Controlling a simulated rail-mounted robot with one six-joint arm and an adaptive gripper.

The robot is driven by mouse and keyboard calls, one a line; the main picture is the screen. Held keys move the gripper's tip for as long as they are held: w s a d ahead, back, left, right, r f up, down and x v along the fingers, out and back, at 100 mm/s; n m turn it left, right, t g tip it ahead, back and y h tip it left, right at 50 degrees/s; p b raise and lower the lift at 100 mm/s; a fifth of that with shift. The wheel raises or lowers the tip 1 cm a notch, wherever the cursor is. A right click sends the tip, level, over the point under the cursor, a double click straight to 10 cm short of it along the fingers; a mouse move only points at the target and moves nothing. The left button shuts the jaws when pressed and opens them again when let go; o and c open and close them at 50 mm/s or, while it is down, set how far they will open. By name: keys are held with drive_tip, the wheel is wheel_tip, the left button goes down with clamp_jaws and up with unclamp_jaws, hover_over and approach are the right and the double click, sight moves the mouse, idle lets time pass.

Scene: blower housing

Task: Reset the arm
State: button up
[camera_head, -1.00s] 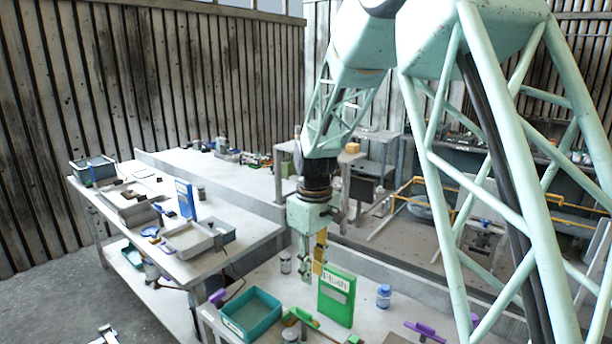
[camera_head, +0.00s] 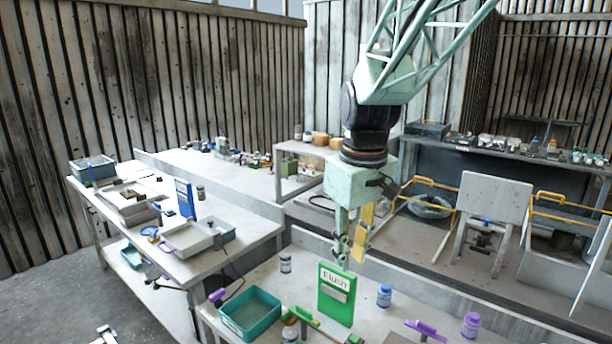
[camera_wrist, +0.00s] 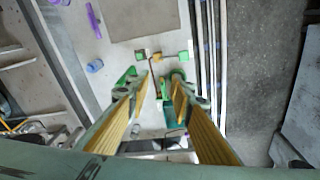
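My gripper (camera_head: 350,258) hangs pointing down over the near workbench (camera_head: 290,260), above and slightly right of the green "Flush" sign (camera_head: 336,296). One finger is pale green and the other shows a yellow pad. In the wrist view, my gripper (camera_wrist: 158,90) has its two yellow-padded fingers spread apart. Nothing is between them, so it is open and empty. My arm reaches in from the upper right.
Near the sign are a teal tray (camera_head: 250,314), a blue bottle (camera_head: 384,296), a purple bottle (camera_head: 470,325) and a small jar (camera_head: 285,263). A blue sign (camera_head: 185,199) and grey trays stand on the left bench. Air around my gripper is clear.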

drive_tip(key=s+d+r+m+t+b, duration=0.1)
drive_tip(key=s+d+r+m, duration=0.1)
drive_tip(key=s, duration=0.9)
drive_tip(key=s+d+r+m+b, duration=0.1)
drive_tip(key=s+d, duration=0.4)
drive_tip(key=s, duration=0.7)
drive_tip(key=s+d+r+m+t+b, duration=0.1)
drive_tip(key=s+d+r+m, duration=0.1)
drive_tip(key=s, duration=0.9)
drive_tip(key=shift+s+d+r+m+t, duration=0.2)
drive_tip(key=shift+d+r+m+t, duration=0.15)
drive_tip(key=shift+d+m, duration=0.5)
